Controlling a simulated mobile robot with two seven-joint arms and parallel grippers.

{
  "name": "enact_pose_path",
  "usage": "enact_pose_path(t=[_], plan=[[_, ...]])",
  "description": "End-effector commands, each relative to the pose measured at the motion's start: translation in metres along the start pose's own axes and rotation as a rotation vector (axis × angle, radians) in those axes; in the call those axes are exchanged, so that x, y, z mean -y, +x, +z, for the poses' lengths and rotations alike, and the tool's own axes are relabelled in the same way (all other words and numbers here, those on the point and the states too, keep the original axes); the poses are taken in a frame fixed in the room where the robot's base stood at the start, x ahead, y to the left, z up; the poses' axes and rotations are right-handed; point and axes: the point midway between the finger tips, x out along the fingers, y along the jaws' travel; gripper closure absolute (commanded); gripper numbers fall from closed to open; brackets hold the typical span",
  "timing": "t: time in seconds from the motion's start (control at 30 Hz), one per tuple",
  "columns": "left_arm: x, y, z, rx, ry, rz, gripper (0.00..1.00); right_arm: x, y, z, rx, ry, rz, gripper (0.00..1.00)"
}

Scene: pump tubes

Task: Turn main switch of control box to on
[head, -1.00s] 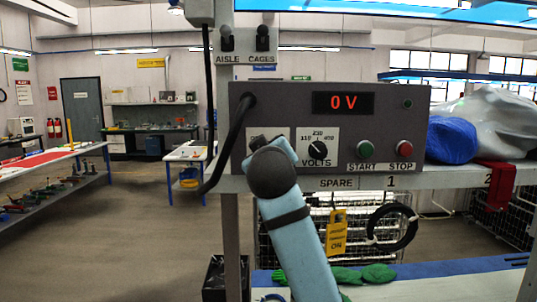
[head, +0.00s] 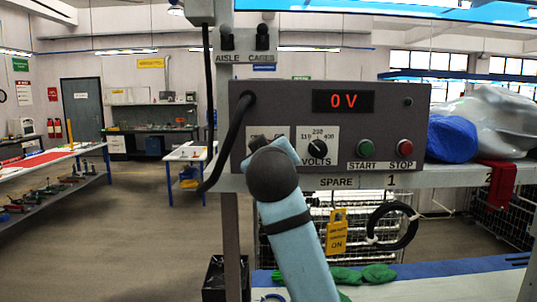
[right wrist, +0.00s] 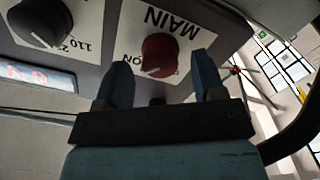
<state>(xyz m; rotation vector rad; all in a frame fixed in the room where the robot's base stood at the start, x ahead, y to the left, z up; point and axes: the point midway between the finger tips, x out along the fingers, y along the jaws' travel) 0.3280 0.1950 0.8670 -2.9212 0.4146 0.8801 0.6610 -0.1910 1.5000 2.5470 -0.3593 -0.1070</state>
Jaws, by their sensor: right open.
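The grey control box (head: 275,97) stands on a shelf, its display (head: 343,101) reading 0 V. Its main switch is a red round knob (right wrist: 160,52) on a white plate marked MAIN, upside down in the right wrist view. A light mark shows at the knob's lower left in that view, on the side of the ON label (right wrist: 132,58). My right gripper (right wrist: 161,68) is open, with a blue finger on each side of the knob. I cannot tell if they touch it. In the head view my right wrist hides the switch. My left gripper is not in view.
Right of the switch are the VOLTS dial (head: 319,147), green START button (head: 365,148) and red STOP button (head: 404,149). A thick black cable (head: 235,140) curves down the box's left side. A blue roll (head: 452,140) lies right of the box.

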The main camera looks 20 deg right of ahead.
Motion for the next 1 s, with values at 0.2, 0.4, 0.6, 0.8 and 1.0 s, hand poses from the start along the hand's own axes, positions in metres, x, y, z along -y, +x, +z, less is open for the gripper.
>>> enact_pose_path(t=[0.2, 0.4, 0.6, 0.8, 1.0], plan=[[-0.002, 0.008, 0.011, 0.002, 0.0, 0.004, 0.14, 0.002, -0.051, 0.002, -0.003, 0.003, -0.003, 0.37], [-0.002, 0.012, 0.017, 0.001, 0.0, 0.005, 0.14, 0.002, -0.092, 0.002, -0.002, 0.002, -0.002, 0.37], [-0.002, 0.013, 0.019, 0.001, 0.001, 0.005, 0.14, 0.001, -0.115, 0.001, -0.001, 0.001, -0.001, 0.37], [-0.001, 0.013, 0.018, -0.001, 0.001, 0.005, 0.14, 0.001, -0.119, 0.001, 0.001, -0.001, -0.002, 0.37], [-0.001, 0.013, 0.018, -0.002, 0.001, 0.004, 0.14, 0.001, -0.119, 0.001, 0.0, -0.001, -0.001, 0.37]])
